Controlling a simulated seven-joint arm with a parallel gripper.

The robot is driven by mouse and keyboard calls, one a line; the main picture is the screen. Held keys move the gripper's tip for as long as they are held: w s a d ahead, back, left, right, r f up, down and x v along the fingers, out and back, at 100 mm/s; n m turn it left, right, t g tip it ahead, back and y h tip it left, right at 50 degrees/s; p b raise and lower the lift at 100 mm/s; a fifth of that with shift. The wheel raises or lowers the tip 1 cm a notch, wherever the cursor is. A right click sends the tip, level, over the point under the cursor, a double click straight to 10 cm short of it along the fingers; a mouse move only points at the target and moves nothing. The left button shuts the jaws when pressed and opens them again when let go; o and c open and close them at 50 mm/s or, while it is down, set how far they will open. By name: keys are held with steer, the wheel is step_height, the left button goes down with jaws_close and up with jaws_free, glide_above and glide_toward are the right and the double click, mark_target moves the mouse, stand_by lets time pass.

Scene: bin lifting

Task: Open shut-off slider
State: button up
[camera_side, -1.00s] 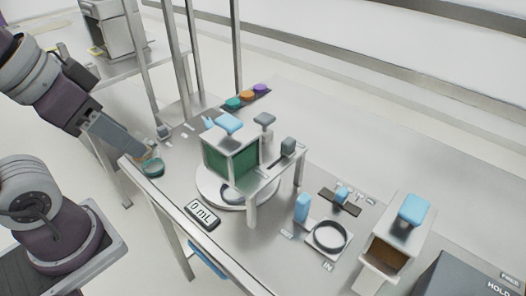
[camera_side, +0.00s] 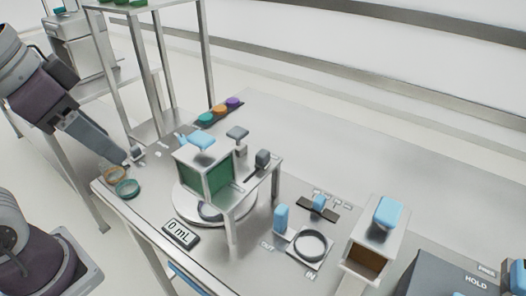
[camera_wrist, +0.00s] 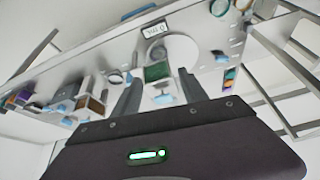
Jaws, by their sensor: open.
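A small blue knob (camera_side: 318,202) sits on a dark slotted bar on the table, with small labels behind it. A grey block (camera_side: 262,158) sits by a slot on top of a metal stand, right of the green-windowed box (camera_side: 207,178). I cannot tell which of these is the shut-off slider. My gripper (camera_side: 118,155) hangs at the table's left end, beyond the rings and apart from both. In the wrist view my gripper (camera_wrist: 160,92) is open, its two dark fingers apart with nothing held; the green-windowed box (camera_wrist: 157,72) shows between them.
The box stands over a white round plate (camera_side: 182,207) with a "0 mL" display (camera_side: 180,234) in front. A blue upright block (camera_side: 281,219), a ring holder (camera_side: 310,245) and a blue-topped chute (camera_side: 388,212) stand to the right. The back right table is clear.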

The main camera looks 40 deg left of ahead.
steer(key=w+d+r+m+g, duration=0.1)
steer(key=w+r+m+g, duration=0.3)
steer(key=w, duration=0.7)
steer(key=m+g+y, duration=0.1)
steer(key=m+y, duration=0.4)
steer(key=m, duration=0.7)
glide_toward(264, 152)
steer(key=x, duration=0.8)
steer(key=shift+s+f, duration=0.1)
steer(key=shift+f, duration=0.15)
steer(key=shift+a+f, duration=0.2)
steer(key=shift+f, duration=0.1)
steer(key=shift+c, duration=0.4)
jaws_close()
